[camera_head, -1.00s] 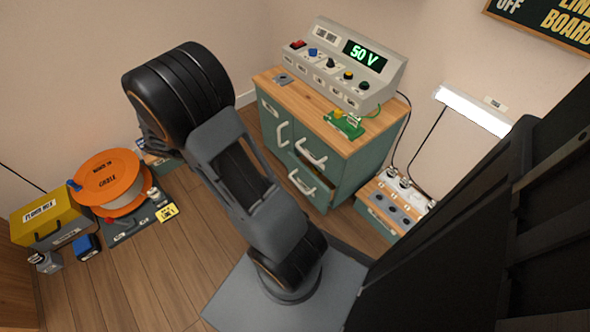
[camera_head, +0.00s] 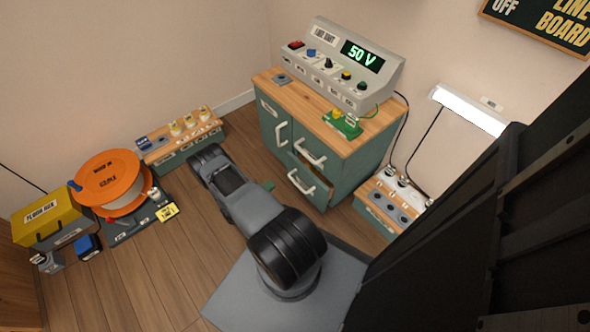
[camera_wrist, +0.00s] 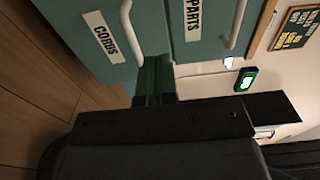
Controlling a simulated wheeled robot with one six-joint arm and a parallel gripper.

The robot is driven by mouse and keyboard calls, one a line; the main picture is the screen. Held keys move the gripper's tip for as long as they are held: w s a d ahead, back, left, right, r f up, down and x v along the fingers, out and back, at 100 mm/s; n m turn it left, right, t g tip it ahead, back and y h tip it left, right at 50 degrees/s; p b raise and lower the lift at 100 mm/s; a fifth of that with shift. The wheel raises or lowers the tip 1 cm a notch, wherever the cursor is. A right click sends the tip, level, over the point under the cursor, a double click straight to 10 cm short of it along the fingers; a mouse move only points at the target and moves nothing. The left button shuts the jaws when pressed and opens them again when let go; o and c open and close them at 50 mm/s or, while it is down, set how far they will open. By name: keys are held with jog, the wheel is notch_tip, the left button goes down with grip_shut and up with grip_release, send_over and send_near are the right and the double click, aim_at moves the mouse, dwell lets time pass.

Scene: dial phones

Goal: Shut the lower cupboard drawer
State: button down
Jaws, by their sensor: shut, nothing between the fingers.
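The green cupboard (camera_head: 340,182) has a wooden top. Its lower drawer (camera_head: 313,198) stands a little out, with a strip of its inside showing above the front; its pale handle (camera_head: 300,183) is in view. In the wrist view, the lower drawer front (camera_wrist: 75,22) is labelled CORDS and the upper drawer front (camera_wrist: 203,25) PARTS. My gripper (camera_wrist: 154,75) is shut and empty, its green fingers close to the CORDS front near its edge. I cannot tell whether they touch.
A control unit (camera_head: 345,65) and a small green device (camera_head: 343,125) stand on the cupboard. A socket box (camera_head: 392,205) is on the floor at its right. An orange reel (camera_head: 108,178), yellow box (camera_head: 50,218) and jar rack (camera_head: 180,137) stand left. Floor between is clear.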

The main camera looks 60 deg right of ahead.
aim_at(299, 166)
jog(key=b+x, duration=0.2)
jog(key=x, duration=1.1)
jog(key=shift+s+d+f+b, duration=0.1)
jog(key=shift+d+b, duration=0.15)
jog(key=shift+b, duration=0.05)
jog(key=shift+d, duration=0.1)
